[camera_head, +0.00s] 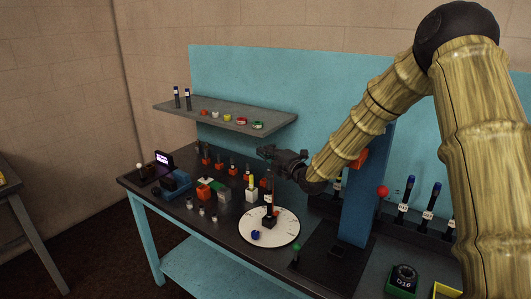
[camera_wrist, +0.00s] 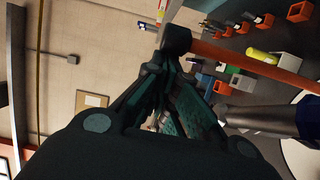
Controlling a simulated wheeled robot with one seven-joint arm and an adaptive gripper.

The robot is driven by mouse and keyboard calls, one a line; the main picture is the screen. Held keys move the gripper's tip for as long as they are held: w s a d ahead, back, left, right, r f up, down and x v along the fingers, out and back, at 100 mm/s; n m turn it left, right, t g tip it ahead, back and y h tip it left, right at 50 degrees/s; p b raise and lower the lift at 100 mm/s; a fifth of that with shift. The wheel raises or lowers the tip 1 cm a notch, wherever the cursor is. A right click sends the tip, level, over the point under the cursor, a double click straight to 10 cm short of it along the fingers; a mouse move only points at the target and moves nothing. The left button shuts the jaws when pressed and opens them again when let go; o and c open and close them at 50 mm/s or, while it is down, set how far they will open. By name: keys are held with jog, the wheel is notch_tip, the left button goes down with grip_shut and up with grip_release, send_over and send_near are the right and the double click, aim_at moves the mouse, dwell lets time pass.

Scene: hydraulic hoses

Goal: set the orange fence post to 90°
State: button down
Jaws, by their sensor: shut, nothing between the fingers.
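A long orange bar (camera_wrist: 265,68), which looks like the orange fence post, runs from beside my fingertips toward the right edge of the wrist view. I cannot tell whether the fingers touch it. In the head view, a white round dial (camera_head: 284,233) lies on the bench, with a dark upright piece (camera_head: 268,218) on it. The dial's edge also shows in the wrist view (camera_wrist: 300,150). The post's angle cannot be read. My gripper (camera_head: 266,151) is shut and empty above the bench, behind the dial; its fingertips show in the wrist view (camera_wrist: 176,40).
Several small orange, white and grey blocks with fittings stand on the dark bench (camera_head: 215,232), left of and behind the dial. A blue knob (camera_head: 256,235) sits on the dial. A blue column (camera_head: 358,210) stands to the right. A grey shelf (camera_head: 225,116) hangs behind.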

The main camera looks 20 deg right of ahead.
jog(key=shift+f, duration=0.1)
jog(key=shift+d+b, duration=0.5)
jog(key=shift+b, duration=0.5)
jog(key=shift+a, duration=0.1)
